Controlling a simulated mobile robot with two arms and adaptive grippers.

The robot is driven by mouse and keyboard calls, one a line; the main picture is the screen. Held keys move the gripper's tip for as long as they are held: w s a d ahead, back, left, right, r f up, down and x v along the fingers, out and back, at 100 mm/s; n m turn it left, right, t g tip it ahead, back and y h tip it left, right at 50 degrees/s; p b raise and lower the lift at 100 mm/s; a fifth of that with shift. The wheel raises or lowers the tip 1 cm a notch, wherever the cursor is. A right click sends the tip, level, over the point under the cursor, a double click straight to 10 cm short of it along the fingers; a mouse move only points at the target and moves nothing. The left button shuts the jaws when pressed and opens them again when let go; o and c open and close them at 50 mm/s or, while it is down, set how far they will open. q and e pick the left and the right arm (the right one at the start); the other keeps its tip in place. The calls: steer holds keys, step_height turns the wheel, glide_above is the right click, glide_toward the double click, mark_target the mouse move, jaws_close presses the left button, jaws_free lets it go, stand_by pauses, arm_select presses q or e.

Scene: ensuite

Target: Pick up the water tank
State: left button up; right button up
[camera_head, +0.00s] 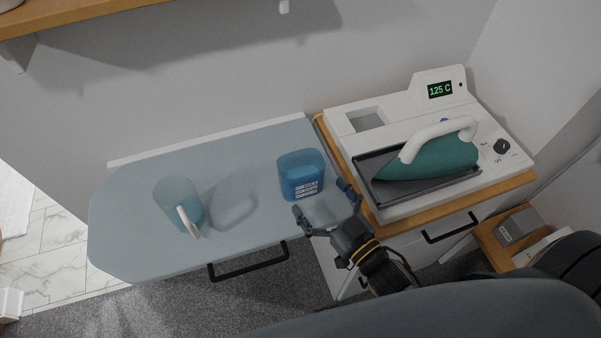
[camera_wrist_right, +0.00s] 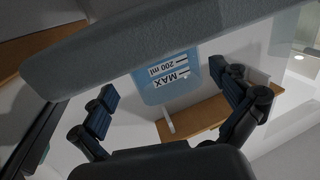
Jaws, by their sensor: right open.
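The water tank (camera_head: 301,176) is a blue, see-through container with a white printed label on its near side. It stands upright on the right part of the grey-blue board (camera_head: 130,225). It also shows upside down in the right wrist view, as a light blue tank (camera_wrist_right: 158,92) marked "MAX 200 ml". My right gripper (camera_head: 322,200) is open and empty just in front of the tank, at its near right. In the right wrist view the fingers (camera_wrist_right: 168,88) lie on either side of the tank, apart from it. My left gripper is not in view.
A clear blue jug (camera_head: 176,190) with a white handle stands on the board left of the tank. Right of the board, a green iron (camera_head: 430,160) rests on a white station (camera_head: 400,112) whose display (camera_head: 440,90) reads 125 C. A wooden shelf (camera_head: 60,18) is at upper left.

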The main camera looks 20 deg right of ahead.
mark_target(310, 186)
steer(key=shift+w+a, duration=0.15)
steer(key=shift+w, duration=0.35)
steer(key=x, duration=0.1)
steer(key=p+x, duration=0.1)
steer(key=x, duration=0.1)
steer(key=p+x, duration=0.1)
steer(key=shift+w+a+r, duration=0.2)
steer(key=shift+w+r, duration=0.15)
steer(key=shift+w+a+f, duration=0.1)
steer(key=shift+w+f, duration=0.05)
steer(key=shift+w, duration=0.15)
steer(key=shift+s, duration=0.1)
steer(key=shift+c, duration=0.4)
steer(key=c, duration=1)
